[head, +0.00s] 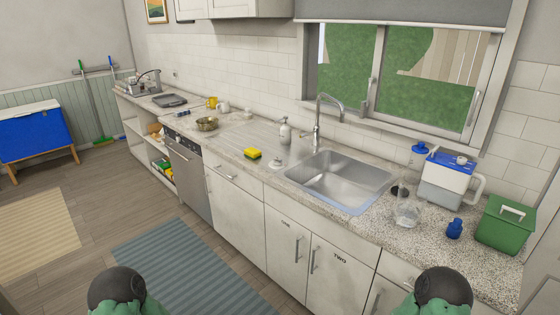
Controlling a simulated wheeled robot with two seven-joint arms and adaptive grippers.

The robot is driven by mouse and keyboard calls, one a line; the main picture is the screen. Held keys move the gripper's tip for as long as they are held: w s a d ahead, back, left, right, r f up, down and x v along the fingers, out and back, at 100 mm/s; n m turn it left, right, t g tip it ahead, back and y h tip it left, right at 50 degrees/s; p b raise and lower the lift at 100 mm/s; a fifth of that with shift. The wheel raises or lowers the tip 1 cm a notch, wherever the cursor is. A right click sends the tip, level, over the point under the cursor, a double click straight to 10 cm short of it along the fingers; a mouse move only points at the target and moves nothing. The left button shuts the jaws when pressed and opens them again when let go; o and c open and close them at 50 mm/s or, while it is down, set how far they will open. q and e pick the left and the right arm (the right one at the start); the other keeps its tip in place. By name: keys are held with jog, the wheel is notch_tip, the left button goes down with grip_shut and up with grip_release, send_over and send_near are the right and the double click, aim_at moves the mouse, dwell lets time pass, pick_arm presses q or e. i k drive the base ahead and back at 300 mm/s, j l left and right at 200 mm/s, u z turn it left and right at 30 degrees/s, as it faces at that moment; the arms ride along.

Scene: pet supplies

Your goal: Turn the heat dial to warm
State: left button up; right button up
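No dial marked for heat or warm can be made out in the head view; any such marking is too small to read. A dark control panel (182,143) runs along the top of the grey appliance (190,178) under the counter, its details unclear. A white and blue appliance (441,194) with a handle stands at the right end of the counter; I cannot tell whether it bears a dial. Rounded black and green parts of my two arms show at the bottom edge. Neither gripper is in view.
The speckled counter (245,137) holds a steel sink (340,178), a yellow sponge (252,153), a soap bottle (284,132), a glass jug (407,210) and a green box (506,224). A blue-striped rug (190,265) lies on the open floor before the cabinets.

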aim_at(278, 161)
jog(key=i+j, duration=0.35)
jog(key=i+j+z, duration=0.1)
jog(key=i+j, duration=0.2)
jog(key=i, duration=0.25)
